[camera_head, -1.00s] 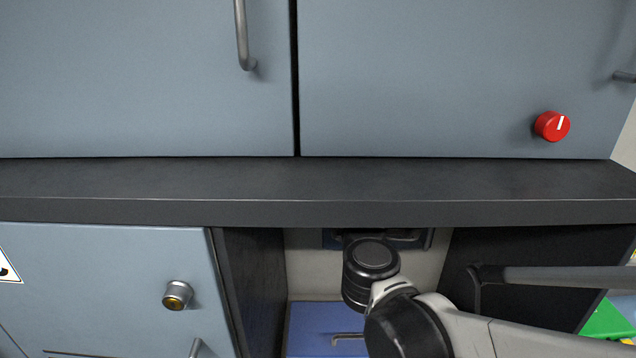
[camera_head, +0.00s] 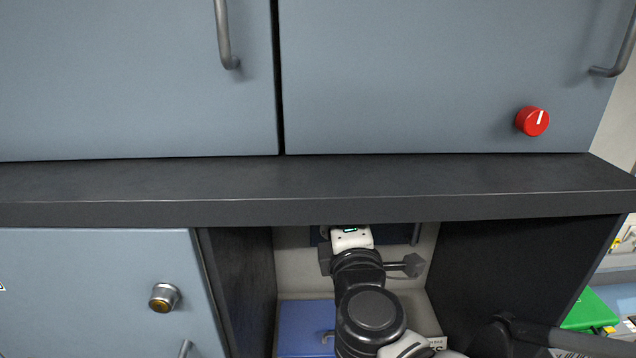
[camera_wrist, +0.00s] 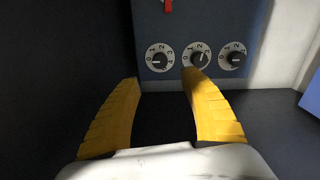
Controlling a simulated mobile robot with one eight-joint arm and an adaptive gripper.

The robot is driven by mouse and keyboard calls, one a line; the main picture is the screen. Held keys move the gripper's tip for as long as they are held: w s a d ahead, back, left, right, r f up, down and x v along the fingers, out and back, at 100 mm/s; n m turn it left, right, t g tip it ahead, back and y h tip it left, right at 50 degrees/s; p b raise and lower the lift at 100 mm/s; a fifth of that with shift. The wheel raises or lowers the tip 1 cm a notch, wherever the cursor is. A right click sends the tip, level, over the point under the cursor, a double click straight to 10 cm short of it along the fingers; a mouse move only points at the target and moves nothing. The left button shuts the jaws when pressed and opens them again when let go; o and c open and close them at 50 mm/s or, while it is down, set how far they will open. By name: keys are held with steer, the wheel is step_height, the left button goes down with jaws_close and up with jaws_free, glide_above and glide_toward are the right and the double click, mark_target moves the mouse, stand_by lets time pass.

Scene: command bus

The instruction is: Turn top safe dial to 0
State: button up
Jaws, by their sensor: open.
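Three round dials with white scales and black knobs sit in a row on a dark blue panel in the wrist view: a left dial (camera_wrist: 158,59), a middle dial (camera_wrist: 196,58) and a right dial (camera_wrist: 232,60). I cannot tell which of them is the top one. My gripper (camera_wrist: 161,77) is open and empty, its yellow fingers pointing at the panel. The right fingertip overlaps the lower edge of the middle dial in the picture; contact cannot be judged. In the head view only the dark panel (camera_head: 396,233) shows behind my wrist; fingers and dials are hidden.
My arm reaches into a recess under a dark shelf (camera_head: 300,183), between dark side walls. A blue box (camera_head: 303,325) with a handle is low in the recess. A red knob (camera_head: 532,121) is on the upper cabinet, a metal knob (camera_head: 164,297) on the lower left door.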

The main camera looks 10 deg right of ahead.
steer(key=s+d+f+m+g+h+b, duration=0.1)
steer(key=s+d+f+m+g+b, duration=0.2)
steer(key=f, duration=0.4)
steer(key=d+f+m+g+b, duration=0.1)
steer(key=d+f+m+b, duration=0.1)
steer(key=f+m+b, duration=0.3)
steer(key=s+d+f+m+g+h+b, duration=0.1)
steer(key=s+d+f+m+g+b, duration=0.2)
steer(key=f, duration=0.5)
steer(key=s+a+f+m+g+y+b, duration=0.1)
steer(key=s+a+f+m+y+b, duration=0.1)
steer(key=f+b, duration=0.3)
steer(key=s+a+f+m+g+y+b, duration=0.2)
steer(key=s+a+f+m+y+b, duration=0.1)
steer(key=f, duration=0.9)
steer(key=s+m+b, duration=0.1)
steer(key=s+b, duration=0.1)
steer(key=shift+a+f+m+g+b, duration=0.3)
